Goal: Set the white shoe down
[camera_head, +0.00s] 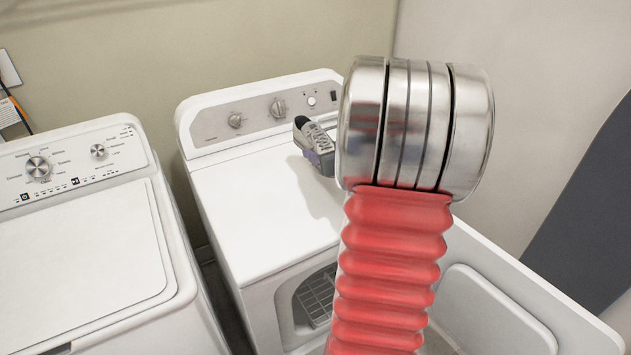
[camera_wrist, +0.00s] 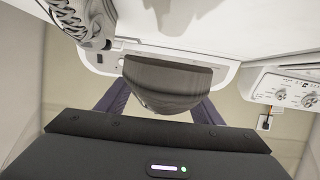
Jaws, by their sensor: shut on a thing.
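The white shoe (camera_head: 313,138) looks grey in the head view, where its laced top shows just left of my arm, over the dryer top. In the wrist view its near end (camera_wrist: 168,82) is a dark, shaded, rounded shape between the two purple fingers of my gripper (camera_wrist: 160,103). My gripper is shut on this shoe. A bit of purple finger shows beside it in the head view; my arm hides the rest. A shadow lies on the dryer top (camera_head: 260,200) near the shoe. I cannot tell whether the shoe touches the dryer.
A second grey laced shoe (camera_wrist: 88,18) shows at the upper left of the wrist view, by the dryer's control panel (camera_head: 265,112). A washer (camera_head: 80,240) stands left of the dryer. The dryer door (camera_head: 490,300) hangs open. The dryer top's left part is clear.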

